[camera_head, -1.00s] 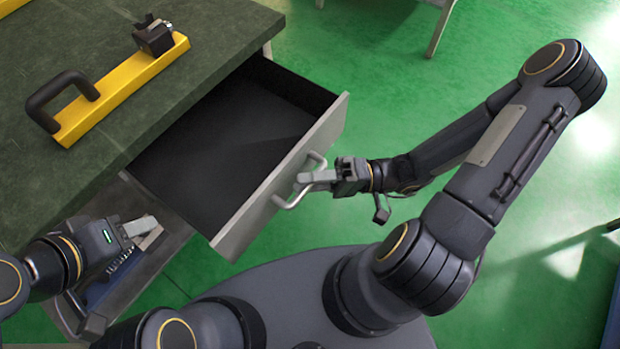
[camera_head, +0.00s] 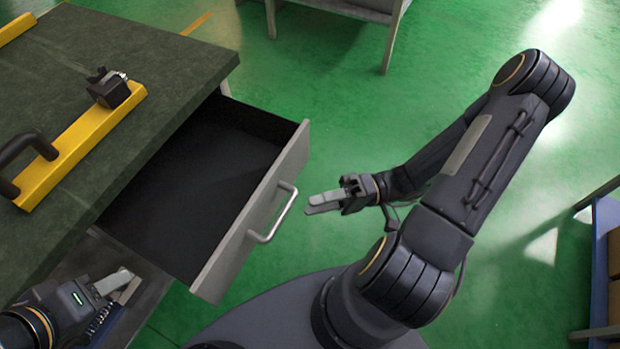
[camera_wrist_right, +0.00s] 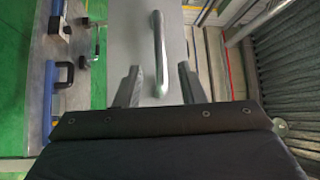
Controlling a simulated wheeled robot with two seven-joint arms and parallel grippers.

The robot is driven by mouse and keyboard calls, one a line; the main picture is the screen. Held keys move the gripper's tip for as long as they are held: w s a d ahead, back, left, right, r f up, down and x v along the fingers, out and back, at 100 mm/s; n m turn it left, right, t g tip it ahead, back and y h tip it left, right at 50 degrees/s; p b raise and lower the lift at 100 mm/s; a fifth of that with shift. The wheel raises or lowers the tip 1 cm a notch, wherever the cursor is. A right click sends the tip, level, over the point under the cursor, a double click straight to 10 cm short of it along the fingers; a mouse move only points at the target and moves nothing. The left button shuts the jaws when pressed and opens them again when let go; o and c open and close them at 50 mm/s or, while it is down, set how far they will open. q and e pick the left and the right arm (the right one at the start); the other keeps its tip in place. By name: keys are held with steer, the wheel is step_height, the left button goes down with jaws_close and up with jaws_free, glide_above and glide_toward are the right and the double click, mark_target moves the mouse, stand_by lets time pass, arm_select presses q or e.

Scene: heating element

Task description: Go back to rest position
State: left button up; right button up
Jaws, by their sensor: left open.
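The drawer (camera_head: 195,195) stands pulled open from the workbench and looks empty. Its pale front carries a metal bar handle (camera_head: 272,215). My right gripper (camera_head: 322,202) is just right of the handle, apart from it, with nothing held. In the right wrist view its two fingers (camera_wrist_right: 159,88) are spread, with the handle (camera_wrist_right: 158,50) ahead of them. My left gripper (camera_head: 121,283) is low at the left, by the lower shelf below the open drawer. It is open; what lies right at its fingertips is hard to make out.
The dark green worktop (camera_head: 140,45) holds a yellow bar (camera_head: 82,145) with a black handle and a small dark clamp-like block (camera_head: 108,88). A blue rack (camera_head: 604,250) stands at the right edge. Green floor (camera_head: 330,100) is clear beyond the drawer.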

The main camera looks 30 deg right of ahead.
steer(key=s+d+r+m+t+h+p, duration=0.1)
steer(key=r+h+p, duration=0.6)
steer(key=r, duration=0.8)
steer(key=s+d+r+t+h+p, duration=0.1)
steer(key=s+d+r+h+p, duration=0.1)
steer(key=r+h+p, duration=0.6)
step_height(320, 180, up, 7)
steer(key=p, duration=0.3)
steer(key=shift+s+f+m+t+h, duration=0.15)
steer(key=shift+s+m+t+h, duration=0.15)
steer(key=shift+m+t, duration=0.1)
